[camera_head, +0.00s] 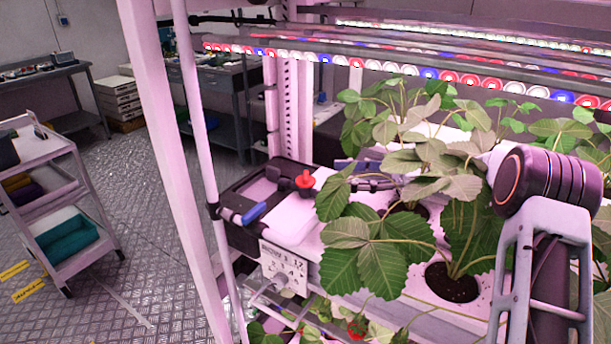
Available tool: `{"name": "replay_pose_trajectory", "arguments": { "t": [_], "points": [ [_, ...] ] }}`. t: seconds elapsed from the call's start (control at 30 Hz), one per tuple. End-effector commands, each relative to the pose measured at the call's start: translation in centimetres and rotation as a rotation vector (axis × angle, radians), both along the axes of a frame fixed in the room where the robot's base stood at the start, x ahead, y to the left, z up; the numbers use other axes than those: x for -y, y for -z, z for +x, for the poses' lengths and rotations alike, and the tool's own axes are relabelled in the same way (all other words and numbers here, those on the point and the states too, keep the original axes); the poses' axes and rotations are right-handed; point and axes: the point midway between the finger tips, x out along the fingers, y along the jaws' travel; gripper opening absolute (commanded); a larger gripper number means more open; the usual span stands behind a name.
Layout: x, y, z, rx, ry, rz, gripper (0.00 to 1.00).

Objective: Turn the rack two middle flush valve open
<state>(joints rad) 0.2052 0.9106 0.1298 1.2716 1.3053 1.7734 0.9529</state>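At the left end of the planted rack tier is a dark-edged tray section (240,187) with pale covers. A blue lever handle (253,214) sits at its front left corner, slanting up to the right. A red knob (305,180) stands upright on a dark base behind it. Which of these is the middle flush valve, I cannot tell. My arm (550,182) enters at the right, and its pale end goes behind strawberry leaves. Dark parts show between the leaves right of the red knob; I cannot tell whether they are my gripper or fittings. Nothing visibly touches the blue lever or the red knob.
Strawberry plants (375,255) crowd the right of the tier. A numbered white plate (283,267) hangs at its front. Pink posts (170,150) stand at left, and an LED bar (400,70) runs overhead. A cart (50,200) stands at far left, with clear floor between.

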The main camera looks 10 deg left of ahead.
Motion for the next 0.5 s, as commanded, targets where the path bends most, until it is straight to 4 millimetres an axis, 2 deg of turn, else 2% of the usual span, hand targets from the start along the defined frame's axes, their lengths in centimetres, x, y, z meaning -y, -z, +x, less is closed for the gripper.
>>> {"name": "replay_pose_trajectory", "arguments": {
  "t": [0.3,0.5],
  "points": [
    [-6.0,-0.1,-1.3,0.000,-0.005,-0.001,0.49],
    [-8.4,0.0,-1.7,0.000,-0.002,-0.001,0.49]
  ]
}}
